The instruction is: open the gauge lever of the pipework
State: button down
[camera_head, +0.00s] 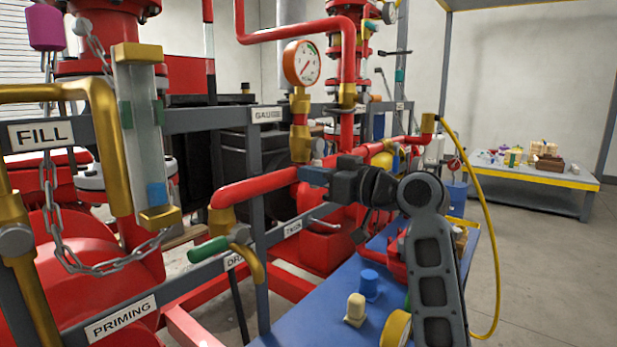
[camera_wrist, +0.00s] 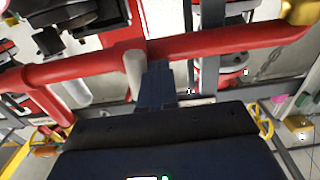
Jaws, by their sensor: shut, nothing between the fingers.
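My gripper (camera_head: 308,175) is shut and empty, just below and right of that valve, close to the red horizontal pipe. In the wrist view, my dark fingers (camera_wrist: 156,82) are together, beside a pale grey rounded bar (camera_wrist: 135,70) in front of the red pipe (camera_wrist: 210,44). This bar may be the gauge lever; I cannot tell whether the fingers touch it. The lever is not clear in the head view.
A green-handled drain valve (camera_head: 208,249) sticks out at lower left. A blue bench (camera_head: 300,325) holds a blue cup-like part (camera_head: 369,284) and a cream block (camera_head: 355,310). A yellow hose (camera_head: 487,230) hangs at right. Open floor lies beyond it, before a side table (camera_head: 540,202).

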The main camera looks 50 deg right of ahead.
jog(key=shift+a+f, duration=0.2)
dwell(0.5)
jog(key=s, duration=0.9)
jog(key=shift+d, duration=0.15)
dwell(0.7)
